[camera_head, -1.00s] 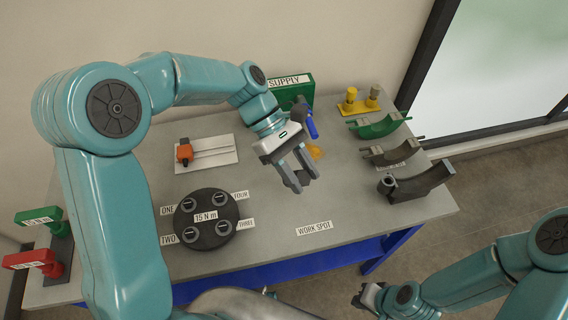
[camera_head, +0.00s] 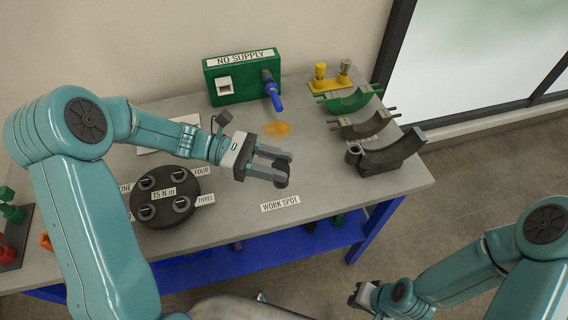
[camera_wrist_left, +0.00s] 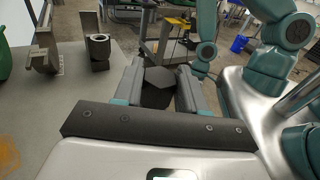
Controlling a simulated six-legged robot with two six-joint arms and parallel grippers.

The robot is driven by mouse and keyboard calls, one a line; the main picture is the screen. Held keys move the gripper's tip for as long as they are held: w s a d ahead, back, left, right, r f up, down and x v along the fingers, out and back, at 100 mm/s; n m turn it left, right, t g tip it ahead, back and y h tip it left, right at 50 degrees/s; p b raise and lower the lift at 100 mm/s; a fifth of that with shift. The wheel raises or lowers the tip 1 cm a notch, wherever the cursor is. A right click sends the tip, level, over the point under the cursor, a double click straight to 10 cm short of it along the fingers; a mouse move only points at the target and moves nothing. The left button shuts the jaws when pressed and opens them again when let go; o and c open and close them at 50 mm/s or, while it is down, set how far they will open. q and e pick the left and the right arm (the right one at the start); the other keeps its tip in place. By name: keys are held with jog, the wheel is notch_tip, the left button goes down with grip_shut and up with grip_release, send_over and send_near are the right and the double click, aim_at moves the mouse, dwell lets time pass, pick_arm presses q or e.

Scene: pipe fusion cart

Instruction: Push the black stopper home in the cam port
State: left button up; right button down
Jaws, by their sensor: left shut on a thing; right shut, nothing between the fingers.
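My left gripper (camera_head: 284,172) is over the table near the WORK SPOT label (camera_head: 281,201), its fingers pointing right. It is shut on the black stopper (camera_wrist_left: 158,82), which shows in the left wrist view as a dark piece with a faceted top. In the head view, a dark rounded piece shows at the fingertips. A dark grey curved saddle (camera_head: 397,158) stands to the right, apart from the gripper. Which opening is the cam port, I cannot tell. My right gripper (camera_head: 358,296) is shut and empty beyond the table's front.
A round black plate (camera_head: 163,209) marked 15 N m lies left of the gripper. A green NO SUPPLY box (camera_head: 228,98) with a blue lever stands at the back. Green (camera_head: 350,101) and grey (camera_head: 366,126) saddles line the right side.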

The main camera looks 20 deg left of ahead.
aim_at(280, 184)
pick_arm(q)
jog(key=shift+w+d+f, duration=0.1)
jog(key=shift+f, duration=0.25)
jog(key=f+b, duration=0.6)
jog(key=f, duration=0.1)
jog(key=shift+d, duration=0.25)
jog(key=shift+a+f+b, duration=0.15)
jog(key=shift+f+b, duration=0.05)
jog(key=shift+b, duration=0.25)
jog(key=shift+f, duration=0.25)
jog(key=shift+r, duration=0.1)
jog(key=o, duration=1.1)
jog(key=shift+o, duration=0.2)
